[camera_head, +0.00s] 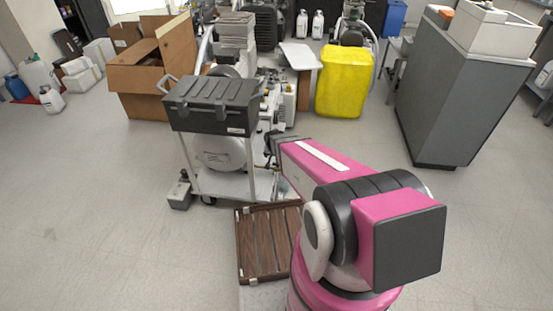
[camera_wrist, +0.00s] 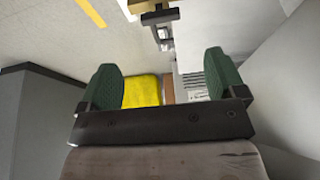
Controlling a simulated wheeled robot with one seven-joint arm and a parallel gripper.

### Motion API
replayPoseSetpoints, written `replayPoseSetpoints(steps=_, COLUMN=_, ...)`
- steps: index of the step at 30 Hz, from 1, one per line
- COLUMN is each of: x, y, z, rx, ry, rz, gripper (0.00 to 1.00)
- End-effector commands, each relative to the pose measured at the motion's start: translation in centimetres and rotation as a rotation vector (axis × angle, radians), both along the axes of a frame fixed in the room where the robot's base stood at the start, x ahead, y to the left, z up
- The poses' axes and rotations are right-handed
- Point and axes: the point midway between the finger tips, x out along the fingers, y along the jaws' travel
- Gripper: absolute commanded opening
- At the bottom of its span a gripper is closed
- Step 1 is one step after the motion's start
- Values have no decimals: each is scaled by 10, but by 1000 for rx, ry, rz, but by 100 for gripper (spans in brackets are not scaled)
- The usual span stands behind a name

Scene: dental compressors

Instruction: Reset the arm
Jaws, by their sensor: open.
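My pink and black arm reaches forward from the lower right in the head view, toward the compressor cart (camera_head: 225,182). The gripper's fingers are hidden there behind the arm and the cart's parts. In the wrist view my gripper (camera_wrist: 163,88) shows two green finger pads set wide apart, with nothing between them. The yellow container (camera_wrist: 143,91) shows beyond the gap, at a distance. A dark handle-like part (camera_wrist: 160,18) stands at the top of the wrist view, beyond the fingers.
A black toolbox (camera_head: 212,103) sits on the cart. A brown slatted wooden platform (camera_head: 262,245) lies in front of it. An open cardboard box (camera_head: 150,75), a yellow container (camera_head: 343,82) and a grey cabinet (camera_head: 452,90) stand around.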

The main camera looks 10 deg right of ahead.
Motion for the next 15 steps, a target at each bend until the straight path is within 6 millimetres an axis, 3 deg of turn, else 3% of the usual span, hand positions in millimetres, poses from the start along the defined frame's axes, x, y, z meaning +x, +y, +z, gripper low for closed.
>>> replayPoseSetpoints(steps=15, x=-3, y=-1, z=6, rx=-2, ry=5, rz=3, gripper=89)
